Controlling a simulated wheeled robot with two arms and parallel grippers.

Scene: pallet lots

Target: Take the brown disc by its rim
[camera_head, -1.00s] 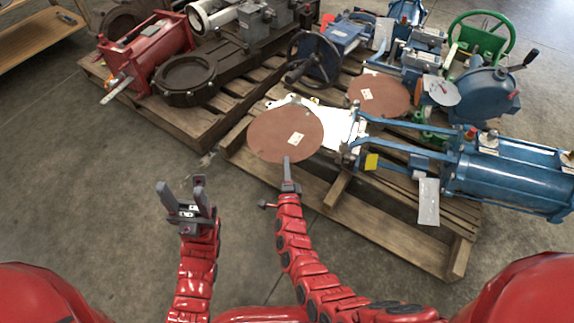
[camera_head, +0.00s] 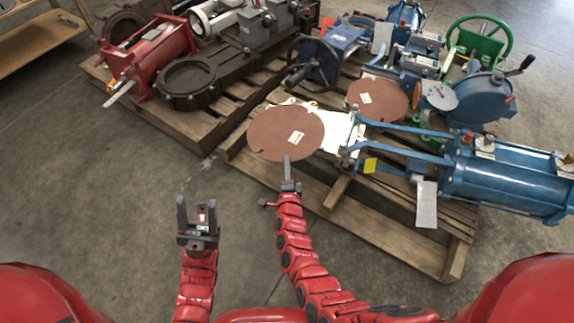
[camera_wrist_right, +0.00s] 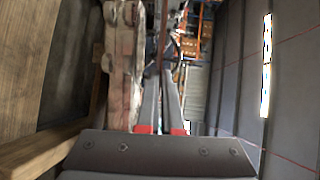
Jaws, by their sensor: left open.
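The nearer brown disc (camera_head: 270,135) lies flat, with a small white label, near the left front of the right pallet. My right gripper (camera_head: 287,160) is at its front rim, with the tip overlapping the edge in the head view. In the right wrist view, the right fingers (camera_wrist_right: 161,85) point away with a narrow gap between them; I cannot tell whether they press on the rim. A second brown disc (camera_head: 379,101) lies farther back. My left gripper (camera_head: 197,215) is open and empty over bare floor, left of the near disc.
The right pallet (camera_head: 390,235) carries a blue cylinder actuator (camera_head: 515,180) and a green handwheel (camera_head: 478,30). The left pallet (camera_head: 190,125) holds a red actuator (camera_head: 150,55) and dark castings. Bare floor lies to the left and in front.

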